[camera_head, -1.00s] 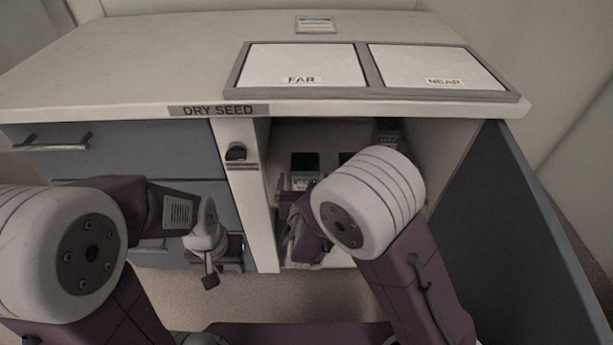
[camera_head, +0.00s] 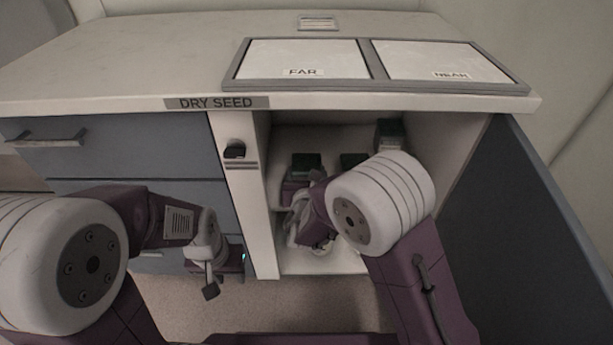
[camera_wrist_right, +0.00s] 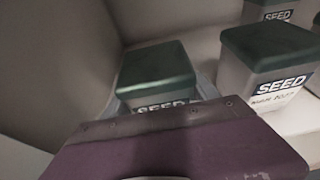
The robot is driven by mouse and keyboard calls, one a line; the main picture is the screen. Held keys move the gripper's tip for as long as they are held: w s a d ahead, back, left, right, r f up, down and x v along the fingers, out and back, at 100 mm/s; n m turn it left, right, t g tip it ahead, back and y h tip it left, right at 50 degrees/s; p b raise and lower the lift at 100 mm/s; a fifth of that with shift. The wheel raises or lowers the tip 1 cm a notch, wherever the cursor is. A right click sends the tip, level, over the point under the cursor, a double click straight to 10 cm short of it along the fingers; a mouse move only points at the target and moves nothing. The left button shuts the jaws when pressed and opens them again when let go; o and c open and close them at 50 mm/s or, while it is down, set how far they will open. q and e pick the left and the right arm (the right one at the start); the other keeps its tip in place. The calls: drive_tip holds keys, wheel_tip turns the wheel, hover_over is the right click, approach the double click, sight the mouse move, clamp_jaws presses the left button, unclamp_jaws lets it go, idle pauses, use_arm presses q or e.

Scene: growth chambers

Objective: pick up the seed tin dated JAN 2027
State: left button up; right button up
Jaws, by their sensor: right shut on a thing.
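A tin with a dark green lid and a "SEED" label (camera_wrist_right: 158,82) is held by my right gripper (camera_head: 301,190) inside the open cabinet. In the right wrist view, the purple gripper body covers the tin's lower front, so its date is hidden. The tin's dark lid also shows in the head view (camera_head: 306,163). A second seed tin (camera_wrist_right: 268,66) stands to the right; its date line is too blurred to read. Another seed tin (camera_wrist_right: 272,12) is behind it. My left gripper (camera_head: 222,273) hangs in front of the drawers, apart from the tins; its finger gap is unclear.
The cabinet's side wall (camera_wrist_right: 65,70) is close on the left. The open door (camera_head: 520,230) stands on the right. The "DRY SEED" counter (camera_head: 130,75) is above, with FAR (camera_head: 300,62) and NEAR (camera_head: 440,62) panels. My right forearm hides part of the compartment.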

wheel_tip(320, 180, up, 10)
drive_tip(key=p, duration=0.6)
drive_tip(key=shift+r, duration=0.1)
